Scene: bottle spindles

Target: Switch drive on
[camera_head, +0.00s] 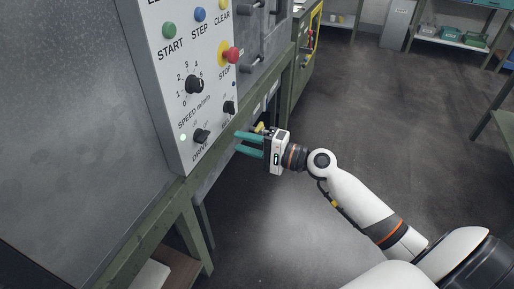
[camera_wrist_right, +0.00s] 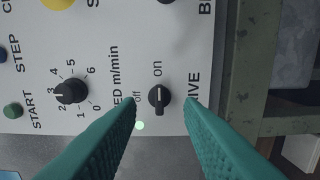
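The black DRIVE knob (camera_head: 201,135) sits low on the white control panel (camera_head: 172,88). In the right wrist view the DRIVE knob (camera_wrist_right: 159,97) has its white mark pointing up at the "on" label; "off" is to its left. A small green lamp (camera_wrist_right: 140,126) beside it looks lit. My right gripper (camera_head: 238,142) is open and empty, to the right of the knob in the head view. In the right wrist view its teal fingertips lie on either side of the knob, apparently apart from it. My left gripper is not in view.
The SPEED dial (camera_head: 194,84), another black knob (camera_head: 229,107) and the red STOP button (camera_head: 231,55) are close by. A green START button (camera_head: 168,30) is higher up. A green frame beam (camera_head: 150,215) runs below the panel. The floor to the right is open.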

